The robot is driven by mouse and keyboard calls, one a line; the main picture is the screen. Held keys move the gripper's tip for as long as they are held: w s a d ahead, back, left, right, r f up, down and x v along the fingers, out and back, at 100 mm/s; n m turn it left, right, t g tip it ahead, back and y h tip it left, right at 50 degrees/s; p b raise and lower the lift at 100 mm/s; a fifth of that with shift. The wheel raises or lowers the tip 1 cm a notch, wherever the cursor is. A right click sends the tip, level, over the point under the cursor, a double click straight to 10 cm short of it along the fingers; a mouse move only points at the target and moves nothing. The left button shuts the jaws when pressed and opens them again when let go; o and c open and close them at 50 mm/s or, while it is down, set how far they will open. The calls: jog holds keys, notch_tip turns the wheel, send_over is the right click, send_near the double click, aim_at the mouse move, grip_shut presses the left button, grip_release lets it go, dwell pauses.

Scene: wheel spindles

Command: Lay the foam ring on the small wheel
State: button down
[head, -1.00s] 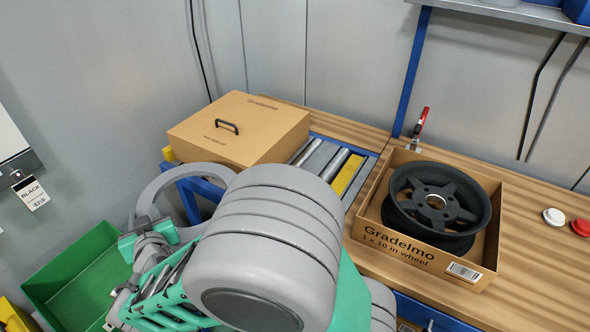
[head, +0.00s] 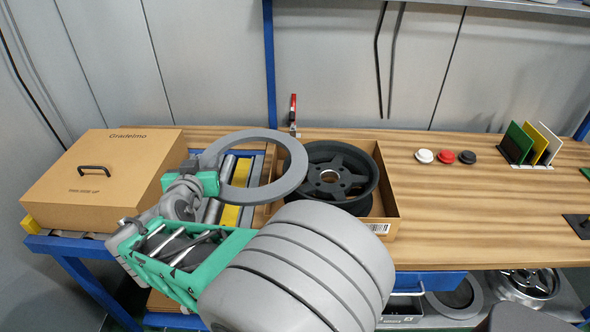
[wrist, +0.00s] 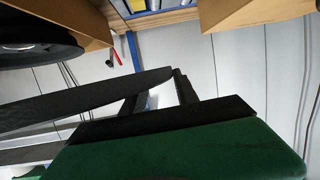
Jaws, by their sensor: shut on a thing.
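The grey foam ring (head: 296,172) is held out roughly flat in the head view. My gripper (head: 209,164) is shut on its left edge. The small wheel (head: 350,192) is black with several spokes and lies in an open cardboard box (head: 392,205) on the wooden bench. In the picture the ring's right edge overlaps the box's left side and reaches close to the wheel's left rim; it appears above them. In the wrist view the ring is a dark band (wrist: 90,103) at my gripper (wrist: 180,88), and the wheel (wrist: 30,52) shows at top left.
A closed cardboard box with a handle (head: 110,178) stands left on the roller conveyor. A red clamp (head: 293,112) stands behind the ring. White, red and black caps (head: 467,157) lie right. Another ring (head: 455,300) and a silver wheel (head: 527,284) sit under the bench.

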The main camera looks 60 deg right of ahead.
jog(key=s+d+r+m+g, duration=0.1)
jog(key=s+d+m+g, duration=0.1)
jog(key=s+d, duration=0.2)
jog(key=s+d+r+m+g+h, duration=0.1)
jog(key=s+d, duration=0.3)
jog(key=s, duration=0.4)
jog(key=s+d+r+m+g+h+b, duration=0.1)
jog(key=s+d+r+m+g, duration=0.1)
jog(key=s, duration=0.4)
jog(key=shift+s+d+m+g, duration=0.15)
jog(key=shift+d+m+g, duration=0.45)
jog(key=shift+d+g, duration=0.6)
jog(key=w+d+f, duration=0.1)
jog(key=d, duration=0.1)
jog(key=w+d+f+p, duration=0.1)
jog(key=w+d, duration=0.1)
jog(key=d, duration=0.1)
jog(key=w+d+f, duration=0.1)
jog(key=d+f, duration=0.1)
jog(key=shift+w+d, duration=0.2)
jog(key=shift+w, duration=0.05)
jog(key=shift+w+d+f+p, duration=0.2)
jog(key=shift+w+d+f, duration=0.4)
jog(key=shift+f, duration=0.9)
jog(key=shift+w+d+f+p, duration=0.25)
jog(key=shift+d+f, duration=0.5)
jog(key=shift+f, duration=0.75)
jog(key=shift+w+d+f+p, duration=0.15)
jog(key=shift+w+d+f, duration=0.45)
jog(key=shift+f, duration=0.9)
